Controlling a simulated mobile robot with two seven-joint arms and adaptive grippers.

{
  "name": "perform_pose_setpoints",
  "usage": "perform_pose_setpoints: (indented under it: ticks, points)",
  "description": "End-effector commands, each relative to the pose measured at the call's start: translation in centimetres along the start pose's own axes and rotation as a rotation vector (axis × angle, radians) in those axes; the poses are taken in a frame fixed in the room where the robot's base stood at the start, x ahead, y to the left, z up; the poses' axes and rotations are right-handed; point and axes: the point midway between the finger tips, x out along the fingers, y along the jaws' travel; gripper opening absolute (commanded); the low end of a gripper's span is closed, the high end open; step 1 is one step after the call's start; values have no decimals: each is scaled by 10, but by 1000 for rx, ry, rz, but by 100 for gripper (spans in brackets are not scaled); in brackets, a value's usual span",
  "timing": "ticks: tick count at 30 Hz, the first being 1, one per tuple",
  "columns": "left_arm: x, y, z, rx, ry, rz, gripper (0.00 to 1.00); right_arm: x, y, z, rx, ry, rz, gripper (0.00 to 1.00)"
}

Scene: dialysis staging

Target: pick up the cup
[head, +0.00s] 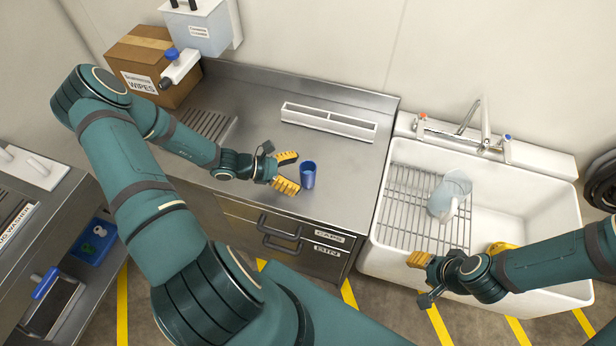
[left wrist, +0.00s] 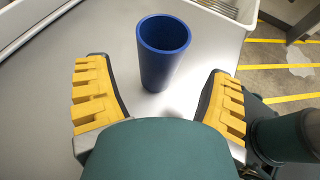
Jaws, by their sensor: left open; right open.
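The blue cup (head: 308,175) stands upright on the steel counter (head: 255,120), near its front edge. My left gripper (head: 291,172) is open just left of the cup, with its yellow fingertips pointing toward it. In the left wrist view the cup (left wrist: 163,55) stands ahead of and between the two open fingers (left wrist: 160,98), and I see no contact. Its open rim faces up and it looks empty. My right gripper (head: 455,262) is over the front of the sink, away from the cup; its far finger is partly hidden.
A white divided tray (head: 328,122) lies behind the cup. A cardboard wipes box (head: 150,65) and a dispenser stand at the back left. The white sink (head: 540,205) at right holds a wire rack (head: 405,205) and a translucent jug (head: 450,193). The counter left of the tray is clear.

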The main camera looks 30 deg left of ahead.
Motion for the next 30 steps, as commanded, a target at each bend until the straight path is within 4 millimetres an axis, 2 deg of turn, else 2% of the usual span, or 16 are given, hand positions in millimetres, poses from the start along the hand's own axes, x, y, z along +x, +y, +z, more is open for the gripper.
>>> perform_pose_setpoints:
  ticks: [10, 20, 21, 26, 27, 30]
  points:
    - [45, 1, 0, 0, -2, -1, 81, -1, 0, 0, 0, 0, 0, 47]
    - [50, 1, 0, 0, 0, 0, 81, -1, 0, 0, 0, 0, 0, 47]
    - [50, 1, 0, 0, 0, 0, 67, -1, 0, 0, 0, 0, 0, 47]
    - [50, 1, 0, 0, 0, 0, 11, -1, 0, 0, 0, 0, 0, 47]
    - [50, 1, 0, 0, 0, 0, 5, -1, 0, 0, 0, 0, 0, 47]
    - [50, 1, 0, 0, 0, 0, 4, -1, 0, 0, 0, 0, 0, 47]
